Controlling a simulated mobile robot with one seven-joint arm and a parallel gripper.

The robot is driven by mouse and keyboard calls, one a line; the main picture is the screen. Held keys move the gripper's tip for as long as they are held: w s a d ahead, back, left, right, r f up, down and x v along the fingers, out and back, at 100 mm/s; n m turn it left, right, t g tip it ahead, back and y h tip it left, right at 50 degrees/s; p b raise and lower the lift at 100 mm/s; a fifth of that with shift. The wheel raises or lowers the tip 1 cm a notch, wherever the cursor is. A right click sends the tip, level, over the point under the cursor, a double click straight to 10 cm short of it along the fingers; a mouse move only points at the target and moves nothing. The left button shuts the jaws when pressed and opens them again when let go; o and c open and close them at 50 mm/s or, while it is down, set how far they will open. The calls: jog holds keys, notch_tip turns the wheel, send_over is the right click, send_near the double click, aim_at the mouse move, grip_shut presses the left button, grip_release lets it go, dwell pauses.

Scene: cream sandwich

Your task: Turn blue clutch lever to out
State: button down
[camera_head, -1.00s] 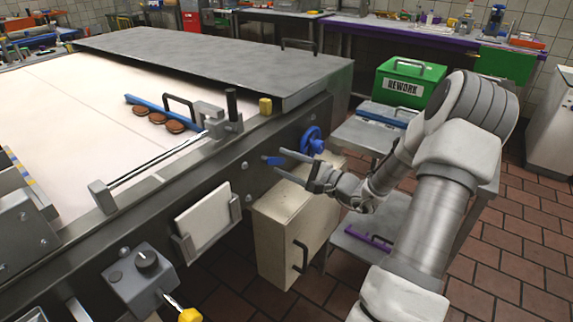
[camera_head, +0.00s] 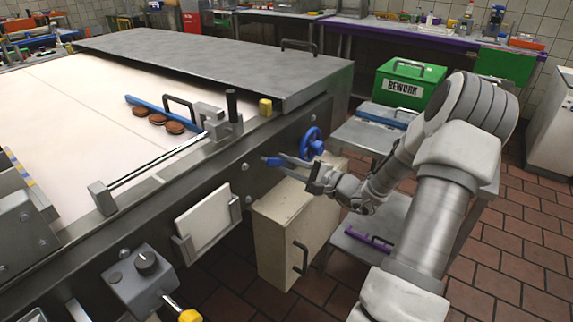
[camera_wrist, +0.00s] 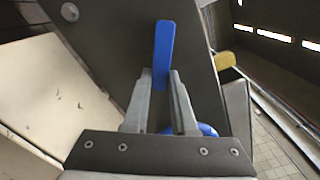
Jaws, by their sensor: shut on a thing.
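The blue clutch lever (camera_head: 272,160) sticks out from the dark side panel of the machine, left of the blue handwheel (camera_head: 312,143). In the wrist view the lever (camera_wrist: 163,50) points up in the picture, with its lower end between the fingers. My gripper (camera_head: 280,163) reaches the lever from the right. In the wrist view my gripper (camera_wrist: 161,80) is shut on the lever near the fingertips. Part of the handwheel (camera_wrist: 207,130) shows behind the right finger. No label for the lever's positions is readable.
A cream box (camera_head: 283,215) with a dark handle stands below the lever. The grey cart (camera_head: 365,142) carries a green REWORK box (camera_head: 402,88) at the right. A yellow block (camera_head: 265,107) sits on the machine's edge above. Brown sandwich biscuits (camera_head: 157,119) lie on the belt.

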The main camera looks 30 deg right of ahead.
jog(key=shift+m+p, duration=0.3)
jog(key=shift+p, duration=0.05)
dwell(0.7)
jog(key=m+p, duration=0.1)
jog(key=m, duration=0.1)
jog(key=a+f+m+p, duration=0.1)
jog(key=p, duration=0.1)
jog(key=a+m+p, duration=0.1)
jog(key=m, duration=0.1)
jog(key=shift+s+f+m+p, duration=0.3)
jog(key=shift+s+p, duration=0.1)
jog(key=shift+s+a+f+m+p, duration=0.15)
jog(key=shift+a+m+p, duration=0.2)
jog(key=shift+m+p, duration=0.55)
jog(key=shift+s+a+f+m+p, duration=0.2)
jog(key=shift+a+m+p, duration=0.2)
jog(key=shift+m+p, duration=0.45)
jog(key=shift+s+a+f+m+p, duration=0.15)
jog(key=shift+a+m+p, duration=0.35)
jog(key=shift+m, duration=0.65)
jog(key=shift+d, duration=0.1)
jog(key=c, duration=0.7)
grip_release()
jog(key=p+v, duration=0.1)
jog(key=v, duration=1.6)
jog(key=shift+s+d+p, duration=0.15)
jog(key=shift+s+p, duration=0.05)
jog(key=shift+p, duration=0.15)
